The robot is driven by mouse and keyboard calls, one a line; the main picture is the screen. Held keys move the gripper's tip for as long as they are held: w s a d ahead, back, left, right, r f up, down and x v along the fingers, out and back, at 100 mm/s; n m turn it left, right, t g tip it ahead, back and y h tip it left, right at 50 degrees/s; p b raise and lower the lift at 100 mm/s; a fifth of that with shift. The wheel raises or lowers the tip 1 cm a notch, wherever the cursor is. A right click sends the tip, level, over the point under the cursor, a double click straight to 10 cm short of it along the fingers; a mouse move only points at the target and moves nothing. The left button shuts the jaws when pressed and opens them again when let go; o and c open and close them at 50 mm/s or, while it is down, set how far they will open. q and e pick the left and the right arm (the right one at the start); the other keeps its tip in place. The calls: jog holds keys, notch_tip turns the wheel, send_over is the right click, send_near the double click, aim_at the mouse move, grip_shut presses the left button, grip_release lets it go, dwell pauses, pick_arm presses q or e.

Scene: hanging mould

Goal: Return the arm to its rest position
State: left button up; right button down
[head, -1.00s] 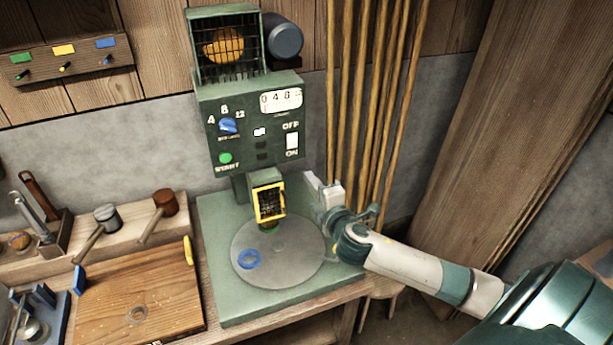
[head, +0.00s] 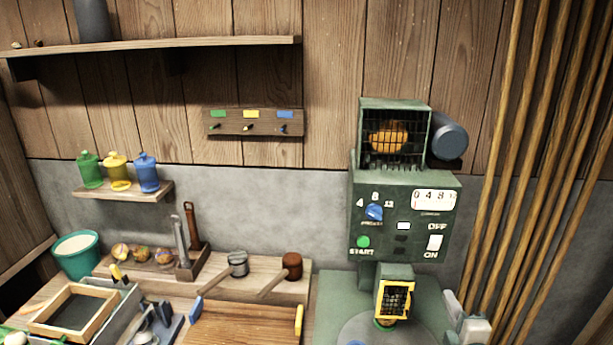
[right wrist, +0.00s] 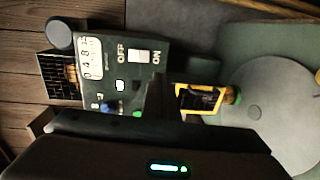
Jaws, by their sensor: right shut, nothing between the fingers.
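My right gripper (head: 452,304) shows at the bottom right of the head view, just right of the green press machine's (head: 405,215) yellow-framed head (head: 395,299). It is shut and empty. Most of my right arm is below the picture. My left gripper is in no view.
The round grey plate (head: 385,332) lies under the machine's head. Wooden poles (head: 535,150) stand at the right.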

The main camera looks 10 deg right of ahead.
jog(key=s+a+f+m+g, duration=0.3)
jog(key=s+f+m+g, duration=0.15)
jog(key=s+f, duration=0.35)
jog(key=s+a+f+m+g+y, duration=0.1)
jog(key=s+a+f+m+g, duration=0.3)
jog(key=s, duration=0.5)
jog(key=s+a+f+m+g+y, duration=0.2)
jog(key=s+a+f, duration=0.35)
jog(key=s, duration=0.25)
jog(key=s+a+f+m+g+y, duration=0.1)
jog(key=s+a+f+m+g, duration=0.25)
jog(key=s+a, duration=0.4)
notch_tip(320, 180, down, 32)
jog(key=s+d+n+b, duration=0.1)
jog(key=s+d+b, duration=0.1)
jog(key=s+b, duration=0.1)
jog(key=s+d+f+g+b, duration=0.1)
jog(key=s+d+f+b, duration=0.1)
jog(key=s+f, duration=1.5)
notch_tip(320, 180, down, 2)
jog(key=shift+s+d+f+g, duration=0.25)
jog(key=shift+s+d+g, duration=0.05)
jog(key=shift+d, duration=0.2)
